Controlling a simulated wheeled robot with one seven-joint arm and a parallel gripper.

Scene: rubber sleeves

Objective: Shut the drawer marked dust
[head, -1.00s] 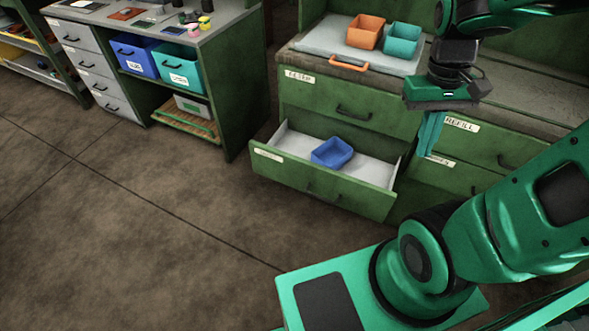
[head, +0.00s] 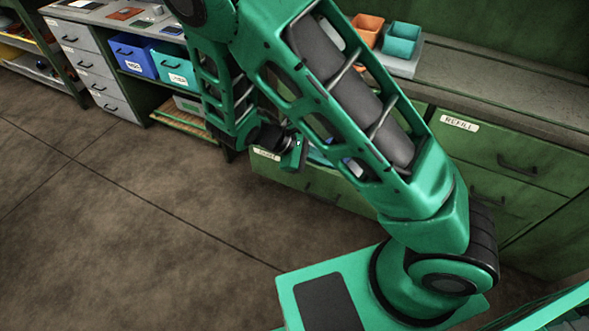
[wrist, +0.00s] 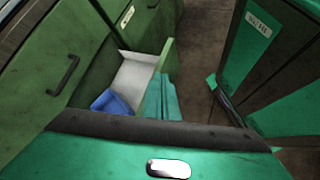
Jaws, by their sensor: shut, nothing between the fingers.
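The open drawer (head: 290,178) sticks out low from the green cabinet in the head view; the label (head: 266,153) at its left end is too blurred to read surely. My arm hides much of it. In the wrist view its pale inside and front panel (wrist: 169,57) show, with a blue bin (wrist: 110,104) in it. My gripper (wrist: 160,84) is shut and empty, its fingers overlapping the drawer's front panel in the wrist view. In the head view the gripper (head: 297,154) is at the drawer's left part. I cannot tell whether it touches.
A closed drawer marked REFILL (head: 459,123) is at the right. Orange (head: 367,28) and teal (head: 402,40) bins stand on the cabinet top. A workbench with grey drawers (head: 85,62) and blue bin (head: 133,55) is left. The floor (head: 120,200) in front is clear.

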